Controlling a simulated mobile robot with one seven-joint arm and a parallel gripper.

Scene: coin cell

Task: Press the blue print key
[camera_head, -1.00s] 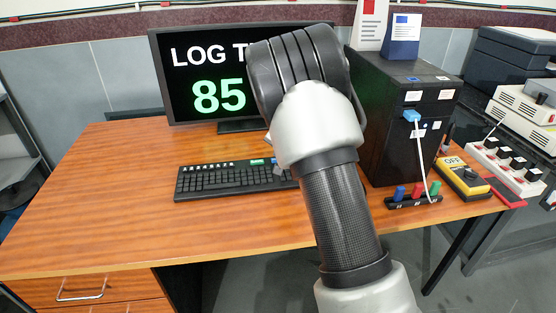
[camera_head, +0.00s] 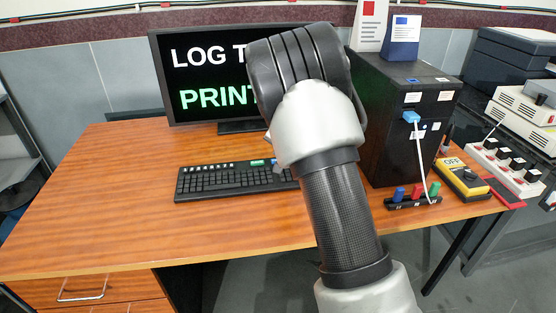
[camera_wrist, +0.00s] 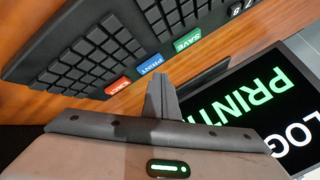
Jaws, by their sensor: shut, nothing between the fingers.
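The black keyboard (camera_head: 222,184) lies on the desk in front of the monitor. In the wrist view the blue PRINT key (camera_wrist: 151,65) sits between a red key (camera_wrist: 118,85) and the green SAVE key (camera_wrist: 187,41). My gripper (camera_wrist: 158,79) is shut and empty, its tips showing just beside the blue key. The wrist view does not clearly show whether they touch it. The monitor screen (camera_head: 200,60) shows "LOG T…" in white and "PRINT…" in green, partly covered by my arm.
A black computer tower (camera_head: 385,130) with a blue plug (camera_head: 411,117) and white cable stands right of my arm. A rack of coloured pegs (camera_head: 412,202) and a yellow meter (camera_head: 462,178) lie at the desk's right. The desk's left side is clear.

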